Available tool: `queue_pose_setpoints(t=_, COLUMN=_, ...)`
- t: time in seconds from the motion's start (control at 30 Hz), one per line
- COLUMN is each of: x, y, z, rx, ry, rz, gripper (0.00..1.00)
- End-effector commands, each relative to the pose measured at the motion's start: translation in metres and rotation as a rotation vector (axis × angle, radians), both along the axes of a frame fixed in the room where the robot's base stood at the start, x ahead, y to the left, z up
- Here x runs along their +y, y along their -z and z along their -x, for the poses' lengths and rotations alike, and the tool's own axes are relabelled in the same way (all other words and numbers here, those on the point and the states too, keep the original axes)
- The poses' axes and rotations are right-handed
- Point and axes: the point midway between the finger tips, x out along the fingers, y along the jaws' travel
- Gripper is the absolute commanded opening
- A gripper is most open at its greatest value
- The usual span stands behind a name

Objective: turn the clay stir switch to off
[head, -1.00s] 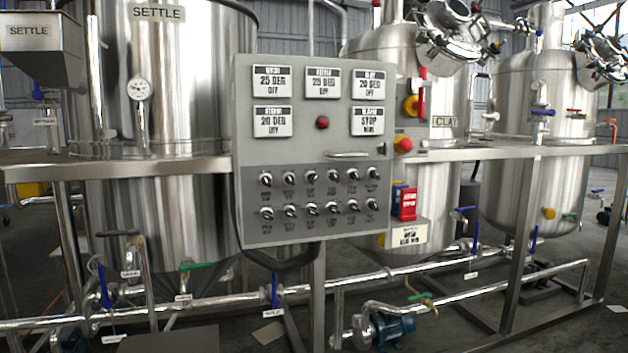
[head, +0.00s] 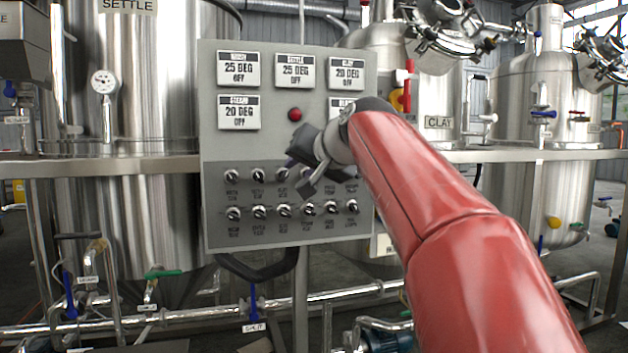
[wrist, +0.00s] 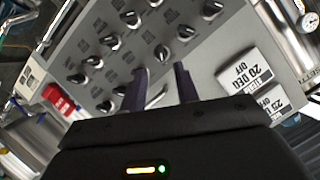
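The grey control panel (head: 212,145) stands ahead with two rows of black rotary switches. Switch labels are too small to read, so I cannot tell which is the clay stir switch. A lower-row switch (head: 284,211) and an upper-row switch (head: 282,173) show uncovered; my gripper partly hides the upper row's right part. My gripper (head: 304,168) is in front of the panel. In the wrist view my gripper (wrist: 160,78) has its fingers apart with nothing visibly between them; several switches, including one (wrist: 161,53), lie beyond the tips.
A red button (head: 295,114) sits above the switches. My red arm covers the panel's right side. A steel rail (head: 110,167) runs across at panel height, with tanks behind, including one with a CLAY sign (head: 438,122).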

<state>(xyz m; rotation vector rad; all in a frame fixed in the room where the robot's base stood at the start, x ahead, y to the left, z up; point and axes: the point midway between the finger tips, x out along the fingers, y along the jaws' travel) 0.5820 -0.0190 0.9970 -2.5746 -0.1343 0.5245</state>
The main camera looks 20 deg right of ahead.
Motion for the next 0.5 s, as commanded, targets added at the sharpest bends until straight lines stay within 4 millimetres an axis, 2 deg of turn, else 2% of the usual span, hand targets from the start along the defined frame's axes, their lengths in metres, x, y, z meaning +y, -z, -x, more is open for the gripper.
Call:
queue_pose_setpoints(t=0.13, x=0.001, y=0.0, z=-0.012, rx=-0.009, ry=-0.001, rz=-0.005, gripper=0.31)
queue_pose_setpoints(t=0.5, x=0.012, y=0.018, z=-0.063, rx=-0.008, ry=-0.001, rz=-0.004, gripper=0.31)
